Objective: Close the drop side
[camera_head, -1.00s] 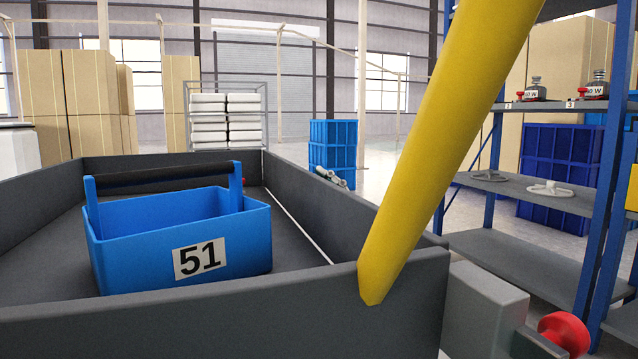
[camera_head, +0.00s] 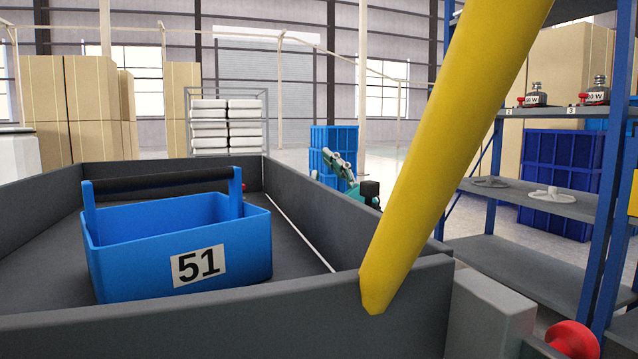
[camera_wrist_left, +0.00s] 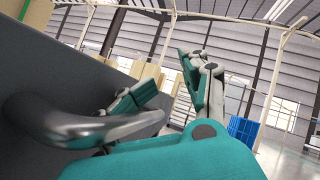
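The grey bed has dark side walls; its long right wall (camera_head: 318,212), likely the drop side, stands up along the right edge. A thin pale line runs along its foot; I cannot tell whether it is fully upright or latched. My left gripper (camera_head: 340,164) shows just beyond this wall's top edge, outside the bed. In the left wrist view its teal and grey fingers (camera_wrist_left: 168,92) are apart with nothing between them. A curved grey metal bar (camera_wrist_left: 85,128), like a handle, is close to the camera beside a dark panel (camera_wrist_left: 55,75). My right gripper is not in view.
A blue tool carrier (camera_head: 130,262) marked 51 stands in the bed. A thick yellow pole (camera_head: 440,140) crosses the near right corner. A red knob (camera_head: 571,340) is at lower right. Blue shelving (camera_head: 540,205) stands right, blue crates (camera_head: 334,142) behind.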

